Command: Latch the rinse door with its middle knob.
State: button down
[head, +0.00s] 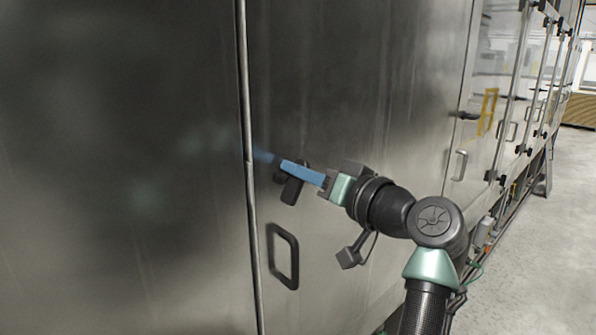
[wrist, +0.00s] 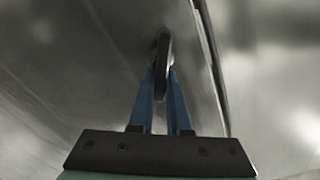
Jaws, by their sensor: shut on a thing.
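The rinse door is a large brushed-steel panel (head: 340,80) to the right of a vertical seam. A dark knob (head: 291,190) sits on it near the seam, above a dark loop handle. My gripper (head: 285,165) has blue fingers that reach to the knob and are shut on it. In the wrist view the knob (wrist: 162,55) shows as a dark upright piece between the two blue fingertips. The knob's far side is partly hidden by the fingers in the head view.
The dark loop handle (head: 283,256) is just below the knob. Another steel panel (head: 120,150) fills the left. More doors with glass and handles (head: 460,165) run along the machine to the right. The grey floor (head: 545,260) at the right is clear.

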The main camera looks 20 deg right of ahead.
jog(key=m, duration=0.2)
jog(key=m+p, duration=0.1)
jog(key=m, duration=0.3)
jog(key=shift+w+d+f+m+p, duration=0.15)
jog(key=shift+d+f+m+p, duration=0.05)
jog(key=shift+d+m+p, duration=0.1)
jog(key=m+p, duration=0.1)
jog(key=m, duration=0.1)
jog(key=f+m+p, duration=0.1)
jog(key=m, duration=0.2)
jog(key=shift+d, duration=0.1)
jog(key=shift+f+m, duration=0.1)
jog(key=shift+m, duration=0.2)
jog(key=c, duration=0.9)
grip_release()
